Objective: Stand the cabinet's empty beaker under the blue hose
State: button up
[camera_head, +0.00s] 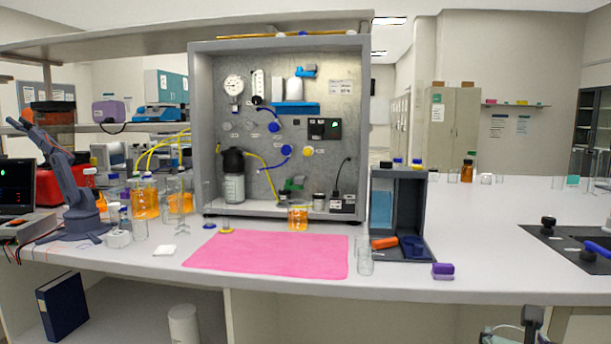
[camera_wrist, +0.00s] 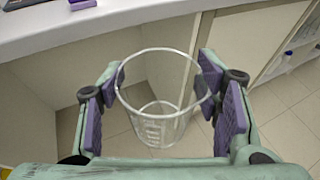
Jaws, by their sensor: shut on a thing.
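My gripper (camera_wrist: 162,84) is shut on a clear glass beaker (camera_wrist: 158,122) in the wrist view. The beaker looks empty, with white graduation marks, and its open rim faces the camera. The purple finger pads sit on either side of it. It hangs over the floor, in front of the bench edge. In the head view the blue hose (camera_head: 287,151) curves across the back panel of the grey rig cabinet (camera_head: 201,130). Where the hose's open end lies is hard to tell.
A pink mat (camera_head: 270,254) lies on the bench before the rig. Clear glassware (camera_head: 365,262) stands at its right, beside a dark open box (camera_head: 430,215). A purple block (camera_head: 443,271) is near the front edge.

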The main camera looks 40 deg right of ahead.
jog(key=shift+w+d+r, duration=0.15)
jog(key=shift+w+r, duration=0.25)
jog(key=shift+r, duration=0.15)
jog(key=shift+w, duration=0.15)
jog(key=shift+w+d+r+m+g, duration=0.3)
jog(key=shift+w+d+r, duration=0.05)
jog(key=shift+r, duration=0.25)
